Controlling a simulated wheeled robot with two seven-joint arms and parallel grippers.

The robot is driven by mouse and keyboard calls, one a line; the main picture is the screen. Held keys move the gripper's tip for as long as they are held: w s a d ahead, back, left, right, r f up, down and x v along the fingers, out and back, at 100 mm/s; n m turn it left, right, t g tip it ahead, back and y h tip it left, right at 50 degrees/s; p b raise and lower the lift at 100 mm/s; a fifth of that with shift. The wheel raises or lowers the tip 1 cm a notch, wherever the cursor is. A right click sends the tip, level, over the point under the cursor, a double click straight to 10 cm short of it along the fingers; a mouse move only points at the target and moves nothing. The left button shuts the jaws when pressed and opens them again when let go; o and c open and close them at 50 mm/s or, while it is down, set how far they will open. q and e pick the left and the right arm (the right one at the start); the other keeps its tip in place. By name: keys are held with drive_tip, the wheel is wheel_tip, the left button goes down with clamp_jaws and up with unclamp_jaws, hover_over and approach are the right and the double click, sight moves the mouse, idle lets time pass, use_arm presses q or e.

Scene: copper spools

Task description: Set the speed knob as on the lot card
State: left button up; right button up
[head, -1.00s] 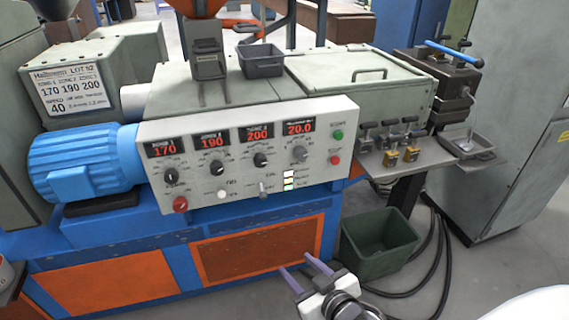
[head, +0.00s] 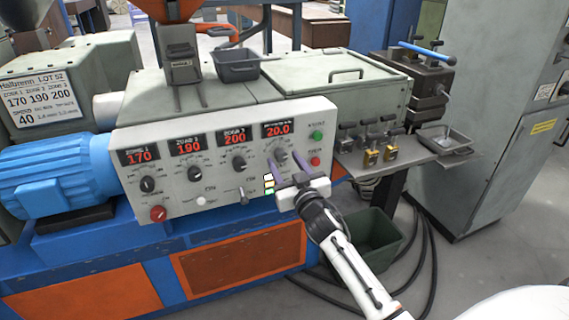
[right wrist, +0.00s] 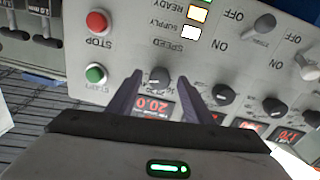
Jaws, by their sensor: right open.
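The lot card (head: 40,97) on the machine at the left reads 170, 190, 200 for the zones and speed 40. The control panel (head: 225,195) has several red displays; the speed display (head: 278,128) reads 20.0. The speed knob (right wrist: 159,76) is a dark knob labelled SPEED in the right wrist view, lying between the fingertips. In the head view the speed knob (head: 280,155) is partly behind a finger. My right gripper (head: 289,170) is open in front of the panel, and its spread fingers also show in the right wrist view (right wrist: 157,85). My left gripper is not in view.
Green start button (head: 317,135) and red stop button (head: 315,161) are right of the speed knob. Zone knobs (head: 239,166) and switches sit to its left. A green bin (head: 372,240) stands below.

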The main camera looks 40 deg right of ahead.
drive_tip(key=shift+w+d, duration=0.1)
drive_tip(key=shift+w, duration=0.2)
drive_tip(key=c, duration=1)
drive_tip(key=shift+c, duration=0.3)
